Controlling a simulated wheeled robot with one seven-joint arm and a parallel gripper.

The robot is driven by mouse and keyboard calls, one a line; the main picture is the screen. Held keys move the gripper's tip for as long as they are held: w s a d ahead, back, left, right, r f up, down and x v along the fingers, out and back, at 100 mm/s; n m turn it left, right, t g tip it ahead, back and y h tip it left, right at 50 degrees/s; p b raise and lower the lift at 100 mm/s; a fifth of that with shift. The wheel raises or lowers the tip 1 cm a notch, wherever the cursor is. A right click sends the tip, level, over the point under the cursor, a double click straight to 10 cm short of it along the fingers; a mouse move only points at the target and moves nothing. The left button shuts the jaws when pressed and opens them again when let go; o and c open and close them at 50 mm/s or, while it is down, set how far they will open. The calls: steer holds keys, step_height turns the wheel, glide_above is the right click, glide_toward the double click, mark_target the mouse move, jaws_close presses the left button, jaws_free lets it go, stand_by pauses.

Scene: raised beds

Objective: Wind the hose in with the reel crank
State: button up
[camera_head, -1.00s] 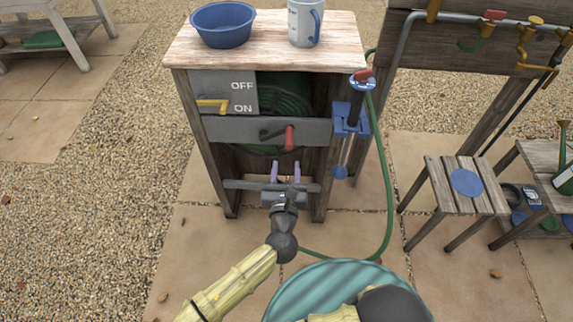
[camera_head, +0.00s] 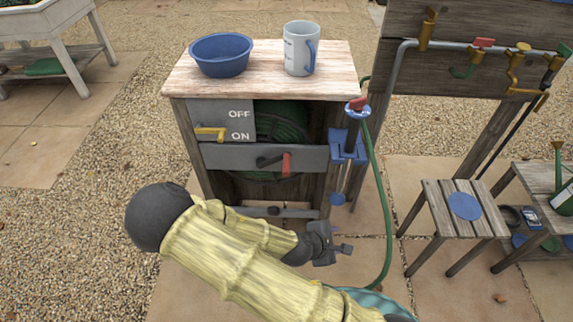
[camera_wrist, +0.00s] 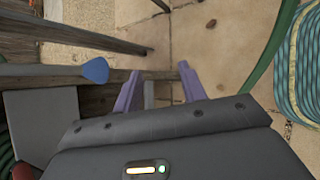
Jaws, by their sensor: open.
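The reel cabinet (camera_head: 265,157) stands in the middle of the head view, its green hose coil (camera_head: 285,122) showing behind the front panels. The reel crank has a dark arm (camera_head: 268,161) and a red handle (camera_head: 286,163) on the lower front board. The green hose (camera_head: 381,190) hangs down the cabinet's right side to the ground. My gripper (camera_head: 345,240) is low at the cabinet's lower right front, below and right of the crank, pointing right. In the wrist view its purple fingers (camera_wrist: 161,80) are apart with nothing between them.
A yellow lever (camera_head: 209,133) sits by the ON mark. A blue bowl (camera_head: 221,54) and a mug (camera_head: 301,48) stand on top. A blue bracket (camera_head: 348,146) juts from the right side. A slatted stool (camera_head: 446,205) stands at right. Paving in front is partly open.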

steer(key=s+d+r+m+g+y, duration=0.1)
steer(key=r+m+y, duration=0.2)
steer(key=r+m, duration=0.6)
steer(key=s+d+r+m+g+y, duration=0.1)
steer(key=s+r+m+g+y, duration=0.1)
steer(key=r+m, duration=0.7)
step_height(320, 180, up, 3)
steer(key=shift+d+f+y, duration=0.15)
steer(key=shift+d+y, duration=0.15)
steer(key=shift+y, duration=0.6)
steer(key=shift+c, duration=0.5)
steer(key=shift+w, duration=0.1)
steer(key=shift+w+a, duration=0.1)
